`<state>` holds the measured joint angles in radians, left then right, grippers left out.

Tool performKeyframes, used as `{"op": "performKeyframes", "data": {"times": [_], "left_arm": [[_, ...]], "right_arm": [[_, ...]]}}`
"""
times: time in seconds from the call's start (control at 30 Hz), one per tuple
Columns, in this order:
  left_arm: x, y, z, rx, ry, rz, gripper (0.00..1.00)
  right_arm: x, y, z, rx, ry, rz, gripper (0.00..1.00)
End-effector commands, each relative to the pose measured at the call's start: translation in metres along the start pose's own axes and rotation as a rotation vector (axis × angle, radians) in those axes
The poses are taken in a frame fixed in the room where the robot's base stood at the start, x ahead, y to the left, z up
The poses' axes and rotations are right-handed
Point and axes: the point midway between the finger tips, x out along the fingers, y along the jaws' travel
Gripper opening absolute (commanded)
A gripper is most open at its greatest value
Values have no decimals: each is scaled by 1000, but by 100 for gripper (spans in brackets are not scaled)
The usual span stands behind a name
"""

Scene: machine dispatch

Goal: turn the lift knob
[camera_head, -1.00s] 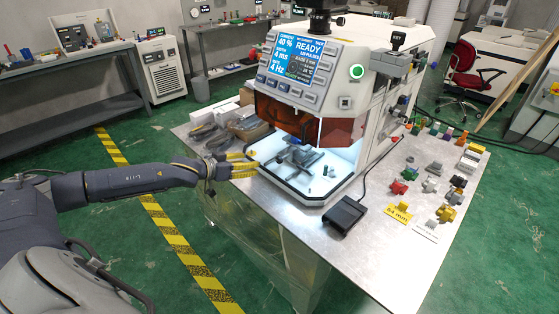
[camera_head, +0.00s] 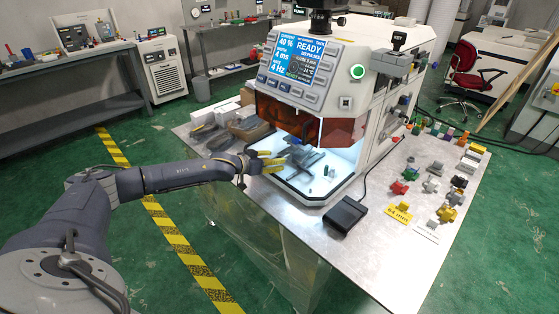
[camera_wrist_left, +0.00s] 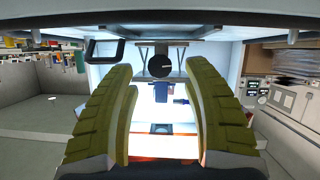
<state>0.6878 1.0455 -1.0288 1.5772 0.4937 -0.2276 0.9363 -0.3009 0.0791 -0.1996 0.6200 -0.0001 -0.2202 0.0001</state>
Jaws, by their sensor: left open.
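The lift (camera_head: 303,156) is a small grey stage on the floor of the lit chamber of the white machine (camera_head: 340,90). A round black knob (camera_wrist_left: 160,66) shows in the left wrist view, in front of the grey lift frame (camera_wrist_left: 178,52). In the head view I cannot make out the knob. My left gripper (camera_head: 284,160) has yellow fingers and reaches into the front opening of the chamber, just left of the lift. It is open; in the left wrist view its fingers (camera_wrist_left: 160,95) stand apart, with the knob between and beyond them, not gripped. My right gripper is not in view.
An orange window (camera_head: 287,116) hangs above the chamber opening. A black pedal (camera_head: 345,213) sits on the metal table in front of the machine. Grey tools and boxes (camera_head: 235,125) lie left of the machine. Small coloured parts (camera_head: 430,185) cover the right side.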

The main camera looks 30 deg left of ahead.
Motion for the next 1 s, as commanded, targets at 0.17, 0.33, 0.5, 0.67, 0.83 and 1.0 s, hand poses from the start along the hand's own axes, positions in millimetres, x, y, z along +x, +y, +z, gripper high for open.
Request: {"op": "performKeyframes", "data": {"times": [0.17, 0.33, 0.5, 0.67, 0.83, 1.0], "left_arm": [[20, 0, -1, -1, 2, 0, 50], [31, 0, -1, 0, 1, -1, 50], [34, 0, 0, 1, 0, 0, 50], [35, 0, 0, 0, 0, 0, 50], [35, 0, 0, 0, 0, 0, 44], [34, 0, 0, 0, 0, 0, 24]], "right_arm": [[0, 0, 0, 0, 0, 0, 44], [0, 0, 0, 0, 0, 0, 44], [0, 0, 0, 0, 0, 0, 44], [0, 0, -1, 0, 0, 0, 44], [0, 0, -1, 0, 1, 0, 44], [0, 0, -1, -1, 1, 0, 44]]}}
